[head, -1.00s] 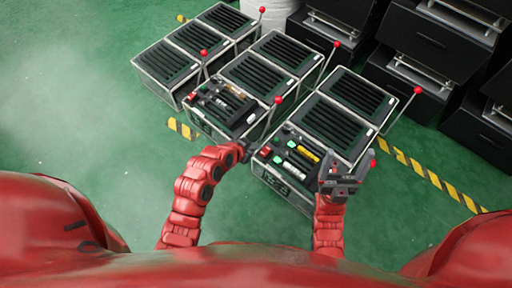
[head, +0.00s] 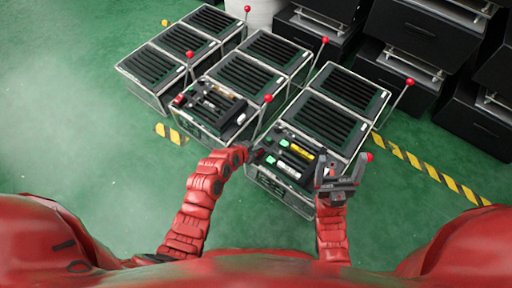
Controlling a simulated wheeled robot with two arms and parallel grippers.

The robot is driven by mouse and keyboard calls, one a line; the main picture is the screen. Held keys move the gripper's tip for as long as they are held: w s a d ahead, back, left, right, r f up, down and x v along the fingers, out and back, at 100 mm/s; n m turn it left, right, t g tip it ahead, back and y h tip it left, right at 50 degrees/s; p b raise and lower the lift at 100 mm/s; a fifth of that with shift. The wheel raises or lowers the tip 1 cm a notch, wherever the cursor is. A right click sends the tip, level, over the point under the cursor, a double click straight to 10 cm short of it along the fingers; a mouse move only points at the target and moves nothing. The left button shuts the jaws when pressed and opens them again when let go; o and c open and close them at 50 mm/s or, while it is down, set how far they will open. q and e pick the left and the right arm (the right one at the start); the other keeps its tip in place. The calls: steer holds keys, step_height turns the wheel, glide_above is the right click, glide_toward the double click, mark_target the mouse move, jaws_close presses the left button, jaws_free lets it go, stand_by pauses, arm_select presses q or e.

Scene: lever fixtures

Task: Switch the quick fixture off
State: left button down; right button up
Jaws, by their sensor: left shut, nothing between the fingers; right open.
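Several grey box fixtures with red-balled levers stand in rows on the floor; I cannot tell from markings which is the quick one. The front right fixture (head: 280,190) has an open front bay with green and yellow parts. A red lever ball (head: 369,157) shows by its right side, just beyond my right gripper (head: 340,172). That gripper is open, fingers pointing up, in front of the fixture's right edge. My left gripper (head: 247,149) is shut and empty beside the fixture's left edge, near another lever (head: 267,99). Contact there cannot be told.
A middle fixture (head: 215,107) with an open bay stands to the left, with slatted boxes (head: 157,72) further left. Black drawer units (head: 410,35) fill the back right. Yellow-black floor tape (head: 430,170) runs at the right. Green floor is clear at the left.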

arm_select(q)
steer(key=shift+p, duration=0.35)
steer(key=shift+f, duration=0.25)
steer(key=shift+w+d, duration=0.1)
steer(key=shift+w, duration=0.05)
steer(key=shift+w+d+r, duration=0.2)
steer(key=shift+w+d, duration=0.2)
steer(key=shift+w, duration=0.15)
steer(key=shift+r, duration=0.1)
